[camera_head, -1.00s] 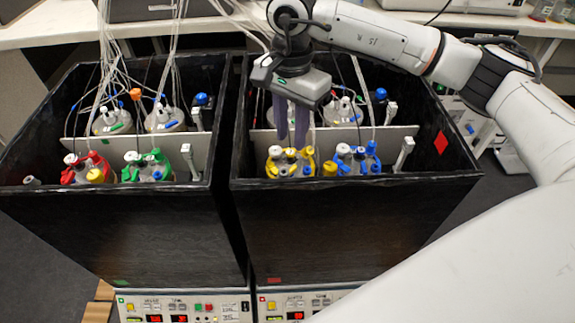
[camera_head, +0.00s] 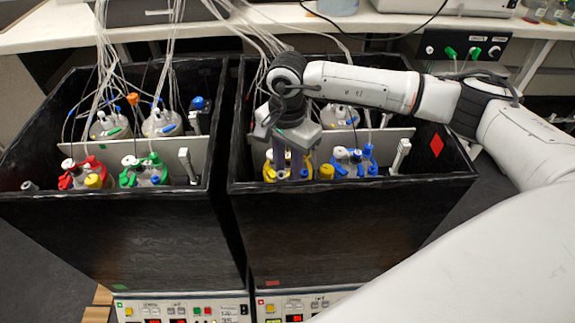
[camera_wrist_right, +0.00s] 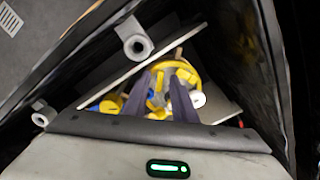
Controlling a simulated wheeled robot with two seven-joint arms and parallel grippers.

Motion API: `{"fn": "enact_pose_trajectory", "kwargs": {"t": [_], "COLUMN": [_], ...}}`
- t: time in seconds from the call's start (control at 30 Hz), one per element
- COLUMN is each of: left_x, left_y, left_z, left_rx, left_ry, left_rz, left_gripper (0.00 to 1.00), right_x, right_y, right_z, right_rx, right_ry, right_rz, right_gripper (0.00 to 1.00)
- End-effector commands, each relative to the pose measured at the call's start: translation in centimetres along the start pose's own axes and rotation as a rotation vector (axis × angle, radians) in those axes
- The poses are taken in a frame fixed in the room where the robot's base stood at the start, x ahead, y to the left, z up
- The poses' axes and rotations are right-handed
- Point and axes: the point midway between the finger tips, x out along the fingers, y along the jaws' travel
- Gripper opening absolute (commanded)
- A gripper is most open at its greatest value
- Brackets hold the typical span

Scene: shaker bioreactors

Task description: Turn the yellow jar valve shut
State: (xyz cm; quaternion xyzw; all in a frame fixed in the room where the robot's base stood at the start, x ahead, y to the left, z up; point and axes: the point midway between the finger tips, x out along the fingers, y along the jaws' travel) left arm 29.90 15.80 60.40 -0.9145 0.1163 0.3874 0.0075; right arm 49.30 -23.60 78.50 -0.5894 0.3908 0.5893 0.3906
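The yellow-capped jar (camera_head: 269,172) sits at the front left of the right black box, with yellow fittings on its lid. My right gripper (camera_head: 291,172) points down over this jar, and its dark fingers hide much of the lid. In the right wrist view, the two fingers (camera_wrist_right: 159,80) stand apart. The jar's yellow parts (camera_wrist_right: 157,98) show between and around them. I see a gap between the fingers, but cannot tell whether they touch the valve. My left gripper is not in view.
A blue-capped jar (camera_head: 354,160) stands close on the right. A pale divider plate (camera_head: 392,135) runs behind the front jars. The right box's black front wall (camera_head: 330,225) rises near them. The left box holds red (camera_head: 80,172) and green (camera_head: 145,171) capped jars.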

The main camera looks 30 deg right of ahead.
Motion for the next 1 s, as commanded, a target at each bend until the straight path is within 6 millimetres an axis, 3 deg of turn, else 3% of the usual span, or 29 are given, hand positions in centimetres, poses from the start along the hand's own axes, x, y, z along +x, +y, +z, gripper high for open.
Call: {"fn": "enact_pose_trajectory", "kwargs": {"t": [0.03,0.13,0.57,1.0], "left_x": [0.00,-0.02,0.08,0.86], "left_y": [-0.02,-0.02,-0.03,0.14], "left_z": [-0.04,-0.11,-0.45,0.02], "left_rx": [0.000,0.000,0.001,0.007], "left_ry": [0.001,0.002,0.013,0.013], "left_rz": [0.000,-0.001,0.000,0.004], "left_gripper": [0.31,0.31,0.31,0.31], "right_x": [-0.01,-0.02,0.02,0.07], "right_y": [0.00,0.00,-0.04,-0.19], "right_z": [0.01,0.01,0.02,0.01], "right_rx": [0.000,0.000,0.056,0.392], "right_ry": [0.000,0.000,-0.001,-0.001], "right_rz": [0.000,0.000,-0.001,-0.001], "right_gripper": [0.15,0.00,0.00,0.00]}}
